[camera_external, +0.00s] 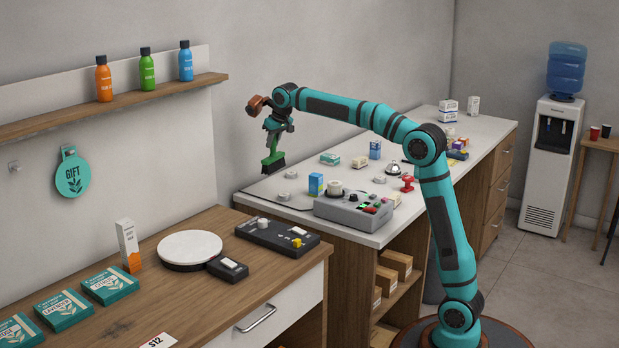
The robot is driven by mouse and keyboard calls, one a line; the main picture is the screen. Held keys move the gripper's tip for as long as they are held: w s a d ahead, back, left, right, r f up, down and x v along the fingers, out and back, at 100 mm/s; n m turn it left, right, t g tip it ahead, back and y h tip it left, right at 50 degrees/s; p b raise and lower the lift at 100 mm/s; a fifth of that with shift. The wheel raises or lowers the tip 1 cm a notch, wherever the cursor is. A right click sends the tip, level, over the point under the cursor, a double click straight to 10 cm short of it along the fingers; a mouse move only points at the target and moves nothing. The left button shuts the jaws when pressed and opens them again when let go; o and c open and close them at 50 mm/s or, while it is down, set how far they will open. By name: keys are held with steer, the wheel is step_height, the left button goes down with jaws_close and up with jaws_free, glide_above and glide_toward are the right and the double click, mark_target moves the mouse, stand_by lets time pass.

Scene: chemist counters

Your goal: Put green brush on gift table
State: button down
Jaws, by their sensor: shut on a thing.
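The green brush (272,157) has dark bristles at its lower end and hangs upright, bristles down. My gripper (277,126) is shut on its upper part and holds it in the air, near the left end of the white counter (262,191). I take this for the gift table. The brush is apart from both surfaces. The exact grip on the handle is too small to see well.
On the wooden table are a white round plate (190,248), a black control box (277,237), a white-orange carton (128,246) and several teal packs (109,285). Its front middle has bare wood. A grey device (354,212) and small boxes crowd the white counter. A bottle shelf (120,103) juts above.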

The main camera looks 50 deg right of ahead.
steer(key=s+a+m, duration=0.1)
steer(key=s+a, duration=0.1)
steer(key=a, duration=3.6)
steer(key=s+a, duration=0.6)
steer(key=a, duration=0.4)
steer(key=s+a+m, duration=0.1)
steer(key=s+a, duration=0.5)
steer(key=a, duration=0.5)
steer(key=s+a+m+h, duration=0.1)
steer(key=s+a, duration=0.5)
steer(key=a, duration=0.4)
steer(key=shift+a+f, duration=0.35)
steer(key=shift+f, duration=0.05)
steer(key=shift+s+f, duration=0.1)
step_height(320, 180, down, 10)
